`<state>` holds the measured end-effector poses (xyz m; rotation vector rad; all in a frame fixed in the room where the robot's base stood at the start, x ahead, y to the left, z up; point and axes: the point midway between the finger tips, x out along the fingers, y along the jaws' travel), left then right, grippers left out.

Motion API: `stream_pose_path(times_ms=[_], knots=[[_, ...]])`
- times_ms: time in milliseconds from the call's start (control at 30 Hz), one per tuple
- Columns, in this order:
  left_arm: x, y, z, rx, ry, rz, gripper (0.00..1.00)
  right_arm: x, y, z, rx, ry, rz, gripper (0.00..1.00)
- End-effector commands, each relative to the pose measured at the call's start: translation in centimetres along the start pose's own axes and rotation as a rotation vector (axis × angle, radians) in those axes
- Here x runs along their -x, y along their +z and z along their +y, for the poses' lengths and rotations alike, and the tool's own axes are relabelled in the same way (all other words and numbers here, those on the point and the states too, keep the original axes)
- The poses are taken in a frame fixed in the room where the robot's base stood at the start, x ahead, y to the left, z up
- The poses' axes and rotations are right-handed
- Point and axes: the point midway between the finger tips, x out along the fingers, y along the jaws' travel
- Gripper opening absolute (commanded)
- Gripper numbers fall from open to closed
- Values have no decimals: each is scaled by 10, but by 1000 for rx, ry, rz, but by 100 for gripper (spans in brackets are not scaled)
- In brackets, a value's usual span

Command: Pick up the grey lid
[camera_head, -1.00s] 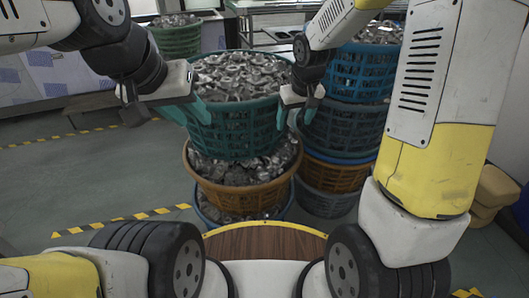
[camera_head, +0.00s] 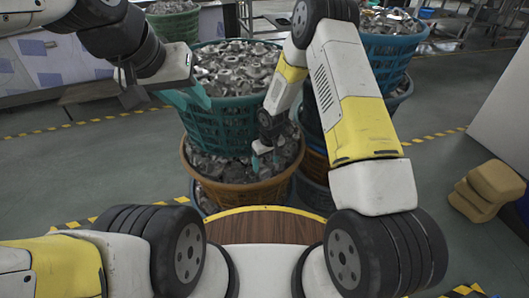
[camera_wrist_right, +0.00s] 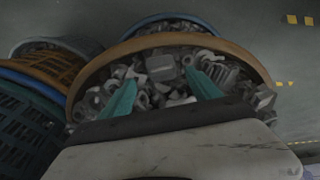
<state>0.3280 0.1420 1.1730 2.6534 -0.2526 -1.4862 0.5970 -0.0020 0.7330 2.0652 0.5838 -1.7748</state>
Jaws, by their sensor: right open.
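A grey flat-topped piece (camera_wrist_right: 161,67), which looks like the grey lid, lies among metal parts in the orange basket (camera_wrist_right: 238,58). I cannot make it out for sure in the head view. My right gripper (camera_wrist_right: 158,78) is open and empty, its teal fingers pointing at the basket on either side of that piece. In the head view my right gripper (camera_head: 266,158) is low over the orange basket (camera_head: 238,197), below the teal basket's rim. My left gripper (camera_head: 190,97) is by the left rim of the teal basket (camera_head: 222,128); its finger gap is unclear.
The teal basket, full of metal parts, is stacked above the orange one. Another stack with a blue basket (camera_head: 392,50) stands to the right, partly behind my right arm. Yellow blocks (camera_head: 487,188) lie on the floor at right. Open floor shows at left.

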Motion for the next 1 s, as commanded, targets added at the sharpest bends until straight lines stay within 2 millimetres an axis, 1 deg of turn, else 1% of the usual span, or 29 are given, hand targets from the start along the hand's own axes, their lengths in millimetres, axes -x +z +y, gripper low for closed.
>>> stream_pose_path(times_ms=[33,200,300,500,567,600,667,700,833,867,1000], knots=[[0,0,0,0,0,0,36,-10,2,-2,1,-1,-4,72],[0,0,0,0,0,0,36,-32,1,-4,1,-1,-2,72],[0,0,0,0,0,0,36,-36,1,-3,0,0,-1,72],[0,0,0,0,0,0,36,-37,1,-3,0,0,-1,72],[0,0,0,0,0,0,36,-36,1,-3,0,0,-1,62],[0,0,0,0,0,0,36,-36,1,-3,-1,0,-1,54],[0,0,0,0,0,0,36,-36,1,-3,0,0,-1,42],[0,0,0,0,0,0,36,-36,1,-3,-1,0,-1,34],[0,0,0,0,0,0,36,-36,1,-3,-1,0,-1,9],[0,0,0,0,0,0,36,-36,1,-3,0,0,-1,5],[0,0,0,0,0,0,36,-36,1,-3,0,0,-1,5]])
